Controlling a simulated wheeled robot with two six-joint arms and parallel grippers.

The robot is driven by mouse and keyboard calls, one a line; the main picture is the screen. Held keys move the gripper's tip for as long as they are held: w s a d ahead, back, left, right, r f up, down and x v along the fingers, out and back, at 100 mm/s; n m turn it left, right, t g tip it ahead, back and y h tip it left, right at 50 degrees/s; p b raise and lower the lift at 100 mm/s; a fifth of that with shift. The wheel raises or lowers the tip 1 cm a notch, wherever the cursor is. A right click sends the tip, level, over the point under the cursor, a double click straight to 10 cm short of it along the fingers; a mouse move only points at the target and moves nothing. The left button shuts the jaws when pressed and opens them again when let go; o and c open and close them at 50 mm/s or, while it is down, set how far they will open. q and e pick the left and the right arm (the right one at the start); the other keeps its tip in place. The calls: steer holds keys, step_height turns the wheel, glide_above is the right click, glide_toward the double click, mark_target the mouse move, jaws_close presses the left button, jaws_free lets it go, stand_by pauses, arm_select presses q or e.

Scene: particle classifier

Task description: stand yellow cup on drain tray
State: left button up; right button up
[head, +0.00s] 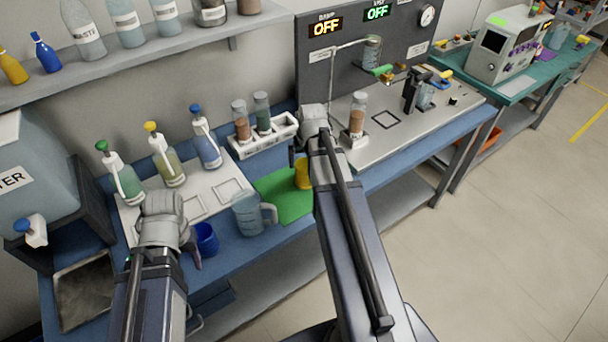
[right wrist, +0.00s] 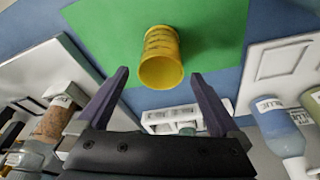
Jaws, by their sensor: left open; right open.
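The yellow cup (head: 302,175) stands on the green mat (head: 275,188) in the head view, partly hidden by my right arm. In the right wrist view the yellow cup (right wrist: 161,55) looks upright, its mouth facing the camera. My right gripper (right wrist: 160,76) is open, its fingers spread either side of the cup's line, apart from it. A grey metal tray (head: 85,290) at the lower left, below the water tank's tap, looks like the drain tray; it appears empty. My left gripper (head: 190,252) is open beside the blue cup (head: 206,238), its fingers partly hidden.
A clear jug (head: 250,213) stands beside the green mat. Pump bottles (head: 165,165) stand on a white board. A white rack (head: 265,138) with vials is behind the mat. A water tank (head: 35,175) with a blue tap stands at the left. A steel plate with lab apparatus lies to the right.

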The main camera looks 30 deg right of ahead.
arm_select(q)
steer(key=shift+f+b, duration=1.15)
steer(key=shift+f, duration=0.15)
arm_select(e)
steer(key=shift+x, duration=1.3)
steer(key=shift+f, duration=0.1)
arm_select(q)
step_height(320, 180, down, 5)
steer(key=b, duration=0.5)
arm_select(e)
steer(key=x, duration=0.5)
steer(key=shift+w, duration=0.15)
steer(key=c, duration=1.5)
arm_select(q)
steer(key=shift+r, duration=0.1)
steer(key=shift+r, duration=0.15)
arm_select(e)
steer(key=shift+r, duration=0.2)
arm_select(q)
step_height(320, 180, up, 10)
steer(key=p, duration=1)
arm_select(e)
step_height(320, 180, up, 10)
steer(key=shift+f, duration=0.1)
